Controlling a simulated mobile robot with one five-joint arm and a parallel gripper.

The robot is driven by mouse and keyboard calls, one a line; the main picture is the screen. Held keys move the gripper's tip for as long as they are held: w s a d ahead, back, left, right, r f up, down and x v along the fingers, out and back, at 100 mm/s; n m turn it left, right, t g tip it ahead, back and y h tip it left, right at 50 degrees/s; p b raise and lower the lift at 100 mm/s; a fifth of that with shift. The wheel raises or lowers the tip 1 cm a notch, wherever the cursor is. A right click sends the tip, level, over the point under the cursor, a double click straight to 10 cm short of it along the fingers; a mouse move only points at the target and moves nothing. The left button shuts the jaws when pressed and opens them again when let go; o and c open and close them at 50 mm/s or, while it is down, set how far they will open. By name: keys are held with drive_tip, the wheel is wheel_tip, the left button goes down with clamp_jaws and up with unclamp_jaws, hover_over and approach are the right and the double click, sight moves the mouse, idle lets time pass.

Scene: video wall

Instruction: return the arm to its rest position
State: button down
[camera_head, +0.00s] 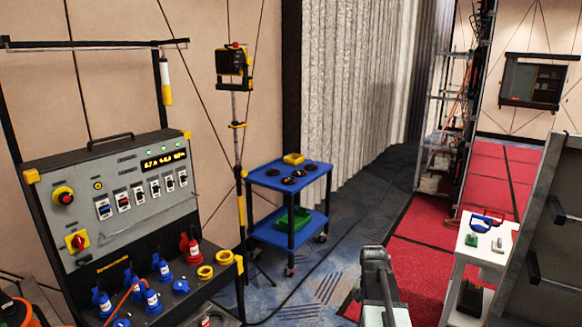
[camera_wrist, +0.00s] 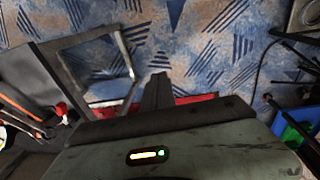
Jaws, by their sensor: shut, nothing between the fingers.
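My gripper (camera_wrist: 158,92) shows in the wrist view as a dark, tapered pair of fingers, closed together with nothing held. It stands out over the blue patterned carpet. Below it in the wrist view is a grey-green body with a small lit indicator, which looks like part of my own body. In the head view a grey part of my arm rises at the bottom, right of centre; the fingertips cannot be made out there.
A control panel (camera_head: 110,190) with plugs stands at left. A blue trolley (camera_head: 290,230) holds a green bin (camera_head: 294,219). A white table (camera_head: 480,262) stands at right beside a dark panel (camera_head: 548,225). Carpet between trolley and table is mostly clear, with a cable across it.

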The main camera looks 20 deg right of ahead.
drive_tip(key=a+n+y, duration=0.1)
drive_tip(key=a+n, duration=0.9)
drive_tip(key=a, duration=2)
drive_tip(key=shift+s, duration=0.45)
